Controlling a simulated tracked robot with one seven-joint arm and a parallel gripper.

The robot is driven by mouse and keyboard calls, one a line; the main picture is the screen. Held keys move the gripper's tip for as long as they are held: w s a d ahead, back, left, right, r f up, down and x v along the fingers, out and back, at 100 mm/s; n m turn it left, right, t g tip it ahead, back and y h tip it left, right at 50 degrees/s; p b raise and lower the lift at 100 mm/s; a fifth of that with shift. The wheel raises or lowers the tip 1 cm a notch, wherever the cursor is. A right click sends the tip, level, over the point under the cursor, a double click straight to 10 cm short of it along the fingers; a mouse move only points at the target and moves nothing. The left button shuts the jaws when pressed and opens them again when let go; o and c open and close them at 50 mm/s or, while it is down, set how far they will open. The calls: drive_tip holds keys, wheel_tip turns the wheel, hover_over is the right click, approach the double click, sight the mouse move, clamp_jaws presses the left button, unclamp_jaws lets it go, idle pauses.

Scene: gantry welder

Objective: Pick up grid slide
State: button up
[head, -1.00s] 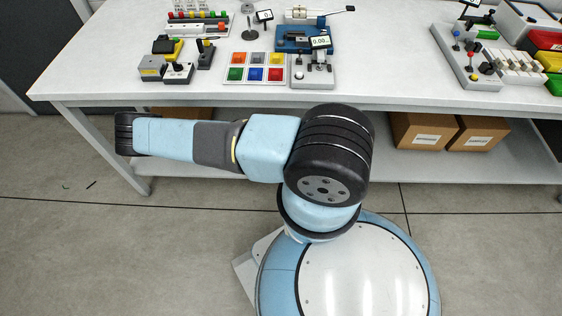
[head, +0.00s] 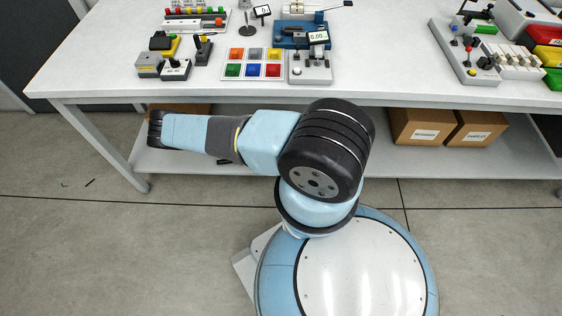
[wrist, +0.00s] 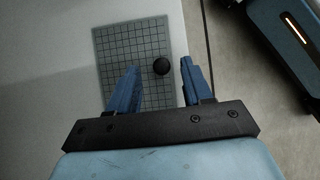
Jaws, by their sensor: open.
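The grid slide (wrist: 108,45) shows in the wrist view as a flat grey plate with dark grid lines and a round black knob (wrist: 161,66) near its right edge. It lies on a pale surface. My gripper (wrist: 160,67) is open, its two blue fingers apart, with the knob in view between their tips. The left finger overlaps the plate in the picture, and the right finger is beyond its right edge. I cannot tell the height above the plate. In the head view my gripper is hidden, and I cannot pick out the grid slide.
The pale surface ends at an edge just right of the plate, with grey floor beyond. In the head view a white workbench (head: 110,60) carries a coloured button panel (head: 253,63), a blue device (head: 290,35) and switches. Cardboard boxes (head: 420,128) sit on its lower shelf.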

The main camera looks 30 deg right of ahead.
drive_tip(key=shift+x, duration=1)
drive_tip(key=shift+c, duration=0.4)
clamp_jaws()
